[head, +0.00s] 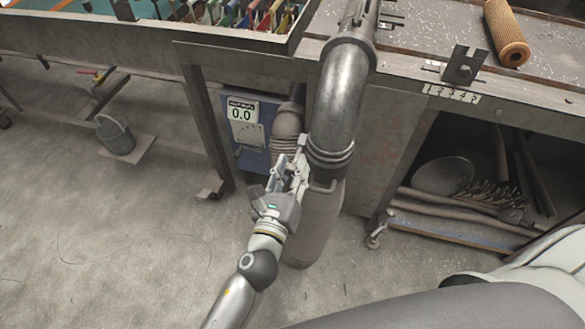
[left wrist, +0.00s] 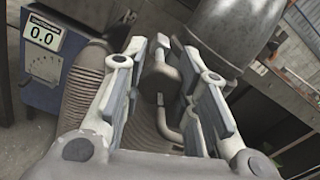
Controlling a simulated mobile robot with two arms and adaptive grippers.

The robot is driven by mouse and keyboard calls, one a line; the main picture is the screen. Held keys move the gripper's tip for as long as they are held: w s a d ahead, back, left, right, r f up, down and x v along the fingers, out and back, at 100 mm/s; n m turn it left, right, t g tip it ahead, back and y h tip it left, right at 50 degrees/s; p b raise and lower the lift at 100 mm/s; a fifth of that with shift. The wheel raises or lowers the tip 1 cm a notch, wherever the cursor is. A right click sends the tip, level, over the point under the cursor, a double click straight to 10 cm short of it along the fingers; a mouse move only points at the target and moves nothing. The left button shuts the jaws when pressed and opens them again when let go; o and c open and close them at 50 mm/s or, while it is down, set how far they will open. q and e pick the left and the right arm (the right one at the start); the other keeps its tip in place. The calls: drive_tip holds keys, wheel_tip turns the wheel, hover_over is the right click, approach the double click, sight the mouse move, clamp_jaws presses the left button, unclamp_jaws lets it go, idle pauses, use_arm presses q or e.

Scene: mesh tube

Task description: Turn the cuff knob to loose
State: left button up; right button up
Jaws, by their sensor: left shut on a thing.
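A large grey metal pipe (head: 338,95) bends down to a ringed cuff (head: 330,153), with a wide grey cylinder (head: 318,215) below it. My left gripper (head: 291,163) is at the left side of the cuff, its fingers pointing up toward it. In the left wrist view, a small grey-brown knob (left wrist: 160,82) with a bent rod (left wrist: 170,130) below it lies between the two fingers of my left gripper (left wrist: 160,62). The gripper is shut on the knob. The fingers hide the knob in the head view. No loose marking is readable. My right gripper is out of view.
A blue box with a 0.0 display (head: 242,125) and a ribbed hose (head: 288,130) stand close behind the gripper. The workbench (head: 420,70) carries a perforated orange tube (head: 507,35). A bucket (head: 115,135) stands left; the floor at left is mostly clear.

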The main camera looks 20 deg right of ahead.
use_arm(q)
drive_tip(key=n, duration=0.3)
drive_tip(key=shift+n, duration=0.4)
drive_tip(key=n, duration=0.3)
drive_tip(key=shift+n, duration=0.3)
drive_tip(key=n, duration=0.5)
drive_tip(key=n+p, duration=0.1)
drive_tip(key=n, duration=0.4)
drive_tip(key=shift+n+p, duration=0.4)
drive_tip(key=n+p, duration=0.2)
drive_tip(key=n, duration=0.4)
drive_tip(key=shift+f, duration=0.1)
drive_tip(key=n+p, duration=0.2)
drive_tip(key=n, duration=0.4)
drive_tip(key=shift+n+p, duration=0.4)
drive_tip(key=n, duration=0.2)
drive_tip(key=shift+n+p, duration=0.3)
drive_tip(key=shift+p, duration=0.05)
drive_tip(key=n, duration=0.3)
drive_tip(key=shift+f+n, duration=0.1)
drive_tip(key=shift+n, duration=0.2)
drive_tip(key=n, duration=0.5)
drive_tip(key=shift+s, duration=0.1)
drive_tip(key=shift+n, duration=2.5)
